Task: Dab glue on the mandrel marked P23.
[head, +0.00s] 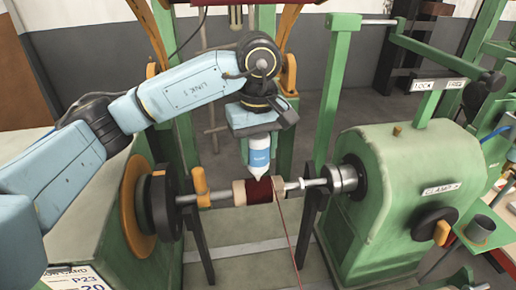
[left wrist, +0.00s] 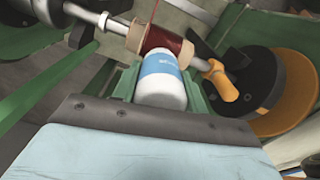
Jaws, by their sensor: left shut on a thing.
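The mandrel (head: 238,192) is a light tan cylinder on a horizontal steel shaft, with a dark red winding around its middle. In the left wrist view the mandrel (left wrist: 137,36) lies beyond the bottle. My left gripper (head: 257,128) points down above the mandrel, shut on a white glue bottle (head: 260,158) with a blue label. The bottle's nozzle points down at the red winding; whether it touches cannot be told. The bottle also shows in the left wrist view (left wrist: 162,90). My right gripper is not in view.
The green winding machine's headstock (head: 395,190), labelled CLAMP, stands on the right with a black and orange knob (head: 437,228). An orange handle (head: 201,186) sits on the shaft left of the mandrel. A red wire (head: 287,225) hangs down in front. A grey cup (head: 479,229) stands far right.

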